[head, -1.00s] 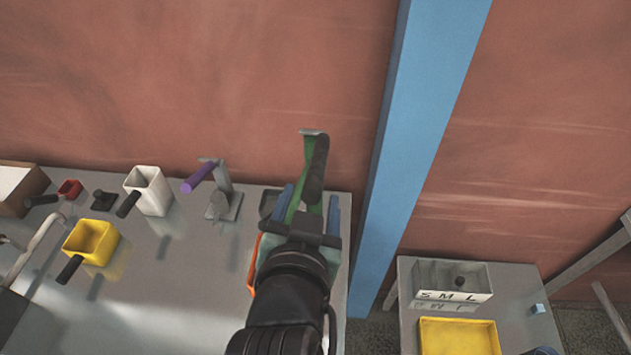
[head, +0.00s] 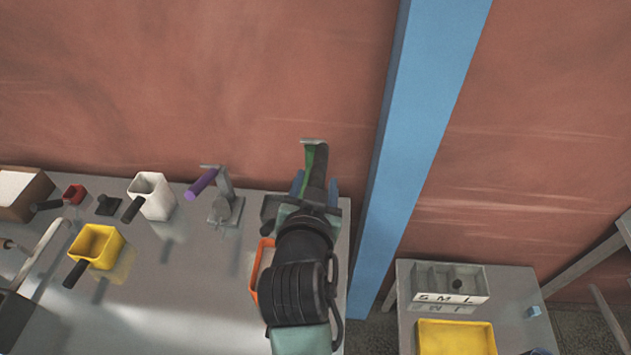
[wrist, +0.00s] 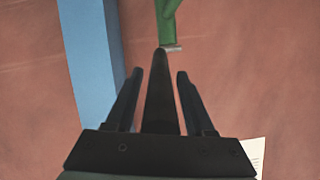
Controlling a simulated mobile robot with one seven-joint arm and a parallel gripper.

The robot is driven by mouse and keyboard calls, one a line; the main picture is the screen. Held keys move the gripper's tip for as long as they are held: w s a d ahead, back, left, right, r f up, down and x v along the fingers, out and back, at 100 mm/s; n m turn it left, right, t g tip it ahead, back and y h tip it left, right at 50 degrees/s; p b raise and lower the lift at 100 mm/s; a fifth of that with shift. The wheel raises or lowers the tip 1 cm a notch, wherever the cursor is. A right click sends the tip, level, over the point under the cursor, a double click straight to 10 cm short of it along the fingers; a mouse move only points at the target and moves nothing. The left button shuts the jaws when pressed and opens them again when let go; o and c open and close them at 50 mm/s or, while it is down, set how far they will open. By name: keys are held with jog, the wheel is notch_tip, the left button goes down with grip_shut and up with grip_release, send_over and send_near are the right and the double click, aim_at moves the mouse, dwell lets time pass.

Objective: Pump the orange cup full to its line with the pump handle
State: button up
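The pump has a green post (head: 309,158) with a dark handle (head: 317,168), in front of the wall at the table's right end. In the wrist view the green post (wrist: 167,18) is at the top and the dark handle (wrist: 160,95) runs down between my fingers. My gripper (head: 314,184) is open, with its two fingers on either side of the handle and a visible gap on each side in the wrist view (wrist: 157,85). The orange cup (head: 256,272) is mostly hidden behind my arm; only its left rim and side show. Its fill level and line are hidden.
A grey stand with a purple handle (head: 202,182) is left of the pump. White (head: 152,196) and yellow (head: 96,246) cups with dark handles stand farther left. A blue post (head: 410,140) rises right of the table. A second table holds an S-M-L box (head: 450,297) and yellow tray (head: 456,337).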

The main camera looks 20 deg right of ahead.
grip_shut()
dwell(1.2)
